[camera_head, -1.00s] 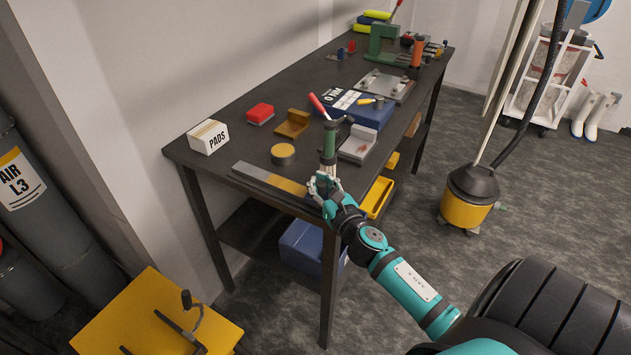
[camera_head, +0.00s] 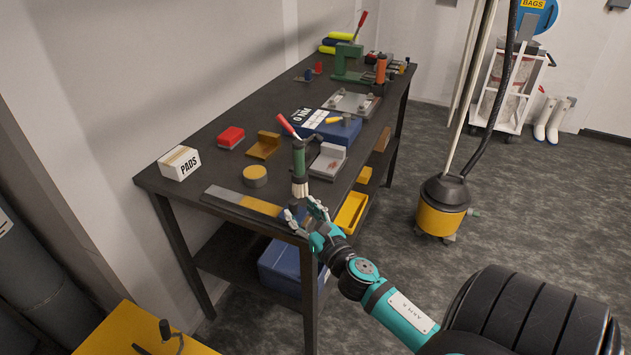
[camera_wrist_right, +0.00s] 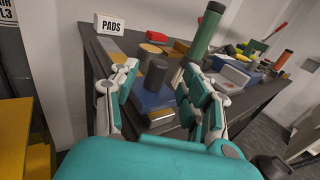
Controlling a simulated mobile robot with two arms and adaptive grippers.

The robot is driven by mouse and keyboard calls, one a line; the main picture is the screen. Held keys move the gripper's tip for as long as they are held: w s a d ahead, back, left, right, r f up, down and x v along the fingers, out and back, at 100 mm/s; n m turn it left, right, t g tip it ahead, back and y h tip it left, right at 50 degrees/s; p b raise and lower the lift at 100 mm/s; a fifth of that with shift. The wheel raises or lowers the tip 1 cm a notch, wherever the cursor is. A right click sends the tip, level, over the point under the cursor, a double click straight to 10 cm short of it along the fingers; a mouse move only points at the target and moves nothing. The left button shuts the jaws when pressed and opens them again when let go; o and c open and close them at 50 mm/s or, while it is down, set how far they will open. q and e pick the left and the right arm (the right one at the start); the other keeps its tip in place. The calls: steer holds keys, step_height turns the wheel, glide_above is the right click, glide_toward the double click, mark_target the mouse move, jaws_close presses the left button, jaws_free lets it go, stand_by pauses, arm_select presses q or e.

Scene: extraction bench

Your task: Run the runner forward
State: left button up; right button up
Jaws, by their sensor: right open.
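A flat rail (camera_head: 235,203) lies along the near end of the bench, with grey, yellow and blue stretches. In the right wrist view, a dark round knob (camera_wrist_right: 155,75) stands up over its blue stretch; I take this to be the runner. My right gripper (camera_head: 305,212) is at the rail's right end, by the bench corner. In the wrist view its open fingers (camera_wrist_right: 160,84) lie on either side of the knob, with gaps showing. The fingers hide most of the knob in the head view. My left gripper is not in view.
A green upright cylinder (camera_head: 299,163) stands just behind my right gripper, close to the fingers in the wrist view. A round yellow-topped tin (camera_head: 255,176), a PADS box (camera_head: 180,163) and a grey block (camera_head: 328,162) are nearby. A yellow vacuum (camera_head: 441,219) stands on the floor.

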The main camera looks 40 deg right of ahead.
steer(key=s+a, duration=0.1)
steer(key=s, duration=0.7)
steer(key=shift+a, duration=0.3)
steer(key=shift+w, duration=0.1)
steer(key=s+a+f+m+g+y, duration=0.1)
steer(key=s+a+f+m+g, duration=0.15)
steer(key=f+m, duration=0.7)
steer(key=s+a+f+m+g+b, duration=0.1)
steer(key=s+a+f+m+g, duration=0.2)
steer(key=f, duration=1.3)
steer(key=s+a+f+m+g+y, duration=0.1)
steer(key=s+f+m+g, duration=0.3)
steer(key=f, duration=0.8)
steer(key=s+a+f+m+g, duration=0.3)
steer(key=s+f+m, duration=0.4)
steer(key=s, duration=0.5)
steer(key=s+a+f+m+g+y+b, duration=0.1)
steer(key=s+a+f+m+g, duration=0.3)
steer(key=s+f+m, duration=0.4)
steer(key=s+f, duration=0.3)
steer(key=s, duration=0.2)
steer(key=shift+s+a, duration=0.2)
steer(key=shift+a, duration=0.2)
